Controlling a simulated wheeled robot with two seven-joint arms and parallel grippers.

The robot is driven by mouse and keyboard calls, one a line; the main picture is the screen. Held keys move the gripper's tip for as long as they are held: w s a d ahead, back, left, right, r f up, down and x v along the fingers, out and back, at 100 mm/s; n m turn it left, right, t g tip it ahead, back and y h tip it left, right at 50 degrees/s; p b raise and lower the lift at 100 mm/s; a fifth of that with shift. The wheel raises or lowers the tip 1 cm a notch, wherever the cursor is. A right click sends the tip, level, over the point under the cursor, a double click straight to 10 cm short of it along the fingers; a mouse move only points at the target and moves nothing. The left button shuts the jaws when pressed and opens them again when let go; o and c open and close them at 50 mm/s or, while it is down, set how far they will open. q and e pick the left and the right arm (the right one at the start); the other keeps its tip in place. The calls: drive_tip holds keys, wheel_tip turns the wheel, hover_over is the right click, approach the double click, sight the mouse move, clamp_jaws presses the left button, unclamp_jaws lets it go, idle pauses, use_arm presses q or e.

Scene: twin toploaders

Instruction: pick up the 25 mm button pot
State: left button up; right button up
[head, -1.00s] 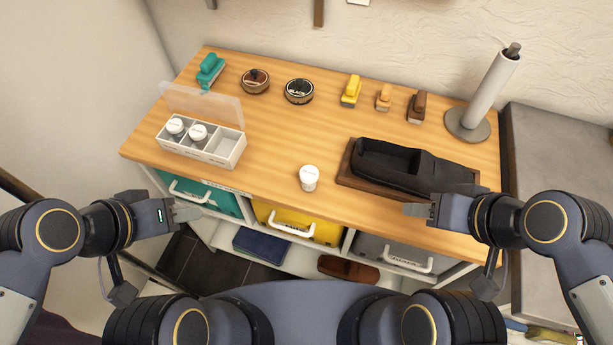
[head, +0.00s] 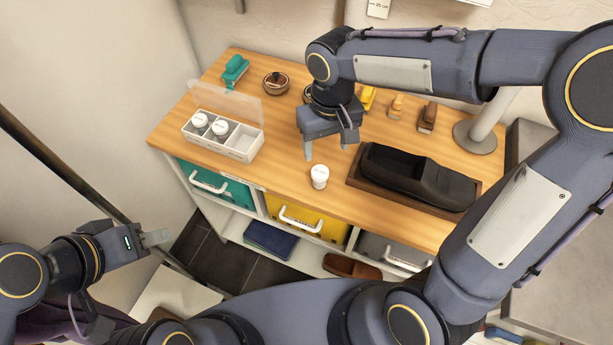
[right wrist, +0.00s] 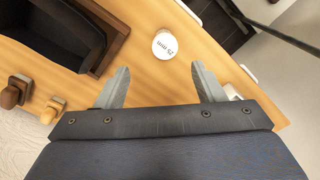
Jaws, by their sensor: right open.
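The 25 mm button pot (head: 319,176) is a small white pot standing upright on the wooden worktop, near its front edge. In the right wrist view its white lid (right wrist: 165,45) reads "25 mm". My right gripper (head: 326,152) is open and empty, above the worktop just behind the pot. In the right wrist view the pot lies beyond the two spread fingertips (right wrist: 160,78), between their lines, and neither finger appears to touch it. My left gripper (head: 157,238) is off the worktop at lower left, its fingers seen too small to judge.
A white compartment box (head: 243,144) with two similar white pots and a raised clear lid stands left. A black shoe in a brown tray (head: 355,181) lies close right of the pot. Brushes, tins and a paper roll holder (head: 475,138) stand behind. Drawers are below.

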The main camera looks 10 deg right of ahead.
sight(320, 171)
drive_tip(key=shift+w+a+f, duration=0.15)
drive_tip(key=shift+a+f, duration=0.15)
wheel_tip(320, 171, down, 8)
drive_tip(key=shift+a+r+p, duration=0.15)
drive_tip(key=shift+r+p, duration=0.1)
drive_tip(key=shift+p, duration=0.2)
drive_tip(key=c, duration=1.1)
drive_tip(key=shift+o, duration=0.2)
drive_tip(key=shift+r, duration=0.1)
